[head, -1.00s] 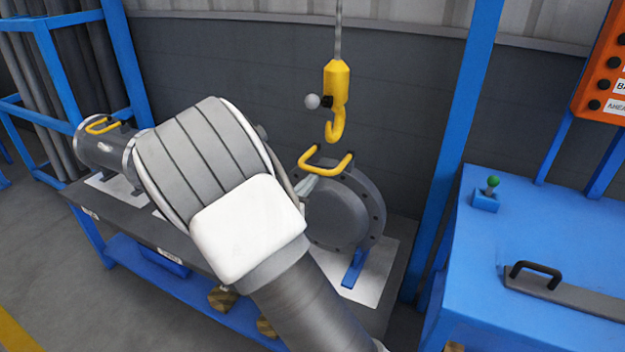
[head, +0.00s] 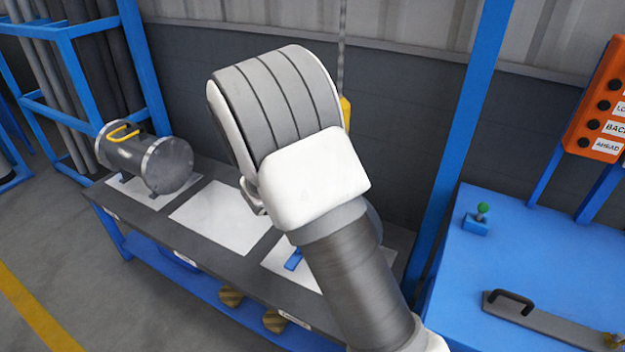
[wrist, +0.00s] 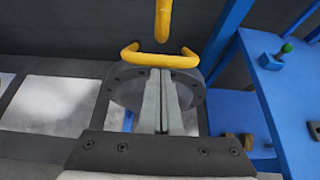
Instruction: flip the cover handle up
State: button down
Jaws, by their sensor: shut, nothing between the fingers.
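The round grey flanged cover (wrist: 125,90) stands in the wrist view with a yellow U-shaped handle (wrist: 158,59) at its top. My gripper (wrist: 159,72) is shut and empty, its fingertips just below the handle's bar in the picture. I cannot tell whether they touch it. In the head view my arm hides the handle and my fingers; only a sliver of the cover (head: 374,225) shows beside it.
A yellow crane hook (wrist: 163,18) hangs above the handle; my arm mostly covers it in the head view (head: 345,112). A grey cylinder (head: 150,160) with its own yellow handle sits on the bench's left. A blue cabinet (head: 530,240) and blue post stand at right.

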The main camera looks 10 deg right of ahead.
jog(key=shift+w+d+r+p, duration=0.25)
jog(key=shift+w+d+r, duration=0.25)
jog(key=shift+r, duration=0.35)
jog(key=shift+w+d+r+p, duration=0.2)
jog(key=shift+w+d+r, duration=0.15)
jog(key=shift+w+r, duration=0.4)
jog(key=shift+w+d+r+p, duration=0.25)
jog(key=shift+w+d+r, duration=0.2)
jog(key=shift+r, duration=0.45)
jog(key=v, duration=1.7)
jog(key=shift+s+a, duration=0.2)
jog(key=shift+a, duration=0.05)
